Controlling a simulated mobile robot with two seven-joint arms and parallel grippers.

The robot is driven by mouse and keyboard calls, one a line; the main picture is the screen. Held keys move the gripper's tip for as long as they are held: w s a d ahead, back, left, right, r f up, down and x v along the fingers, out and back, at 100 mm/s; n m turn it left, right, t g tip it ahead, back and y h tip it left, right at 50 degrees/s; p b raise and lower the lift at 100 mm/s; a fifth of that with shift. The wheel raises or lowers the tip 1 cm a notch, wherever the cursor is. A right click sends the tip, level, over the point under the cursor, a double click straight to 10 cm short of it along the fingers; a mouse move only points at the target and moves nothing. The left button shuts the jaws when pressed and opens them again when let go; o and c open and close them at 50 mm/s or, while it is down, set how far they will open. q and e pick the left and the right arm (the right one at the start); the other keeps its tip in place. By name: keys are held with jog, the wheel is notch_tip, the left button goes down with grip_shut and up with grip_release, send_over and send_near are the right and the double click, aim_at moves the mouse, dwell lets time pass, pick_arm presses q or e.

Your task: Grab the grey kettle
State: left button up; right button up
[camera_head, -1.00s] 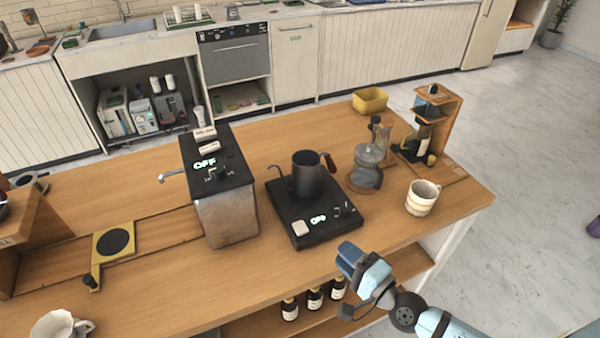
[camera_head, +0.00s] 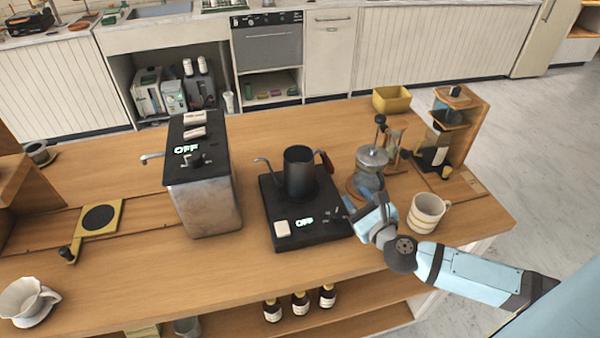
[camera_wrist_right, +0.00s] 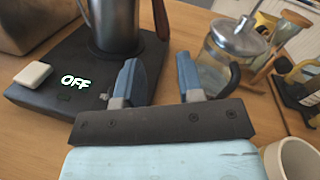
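The grey kettle (camera_head: 299,172) stands upright on the black electric base (camera_head: 283,225), which reads OFF. Its thin spout points left and its reddish-brown handle (camera_head: 325,163) is on the right. In the right wrist view the lower part of the kettle (camera_wrist_right: 116,25) shows beyond the fingers, with its top cut off and the handle (camera_wrist_right: 161,18) to its right. My right gripper (camera_wrist_right: 160,78) is open and empty, in front of the kettle and apart from it. In the head view it (camera_head: 350,208) is near the base's right edge. My left gripper is not in view.
A glass French press (camera_head: 370,172) stands close to my right gripper, and a striped cup (camera_head: 426,212) is to the right. A metal boiler box (camera_head: 205,200) stands left of the base. A yellow bin (camera_head: 391,100) is behind.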

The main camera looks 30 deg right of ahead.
aim_at(329, 164)
jog(key=w, duration=0.7)
jog(key=w+p, duration=0.1)
jog(key=w, duration=0.5)
jog(key=shift+w+d, duration=0.2)
jog(key=shift+w, duration=0.15)
grip_shut()
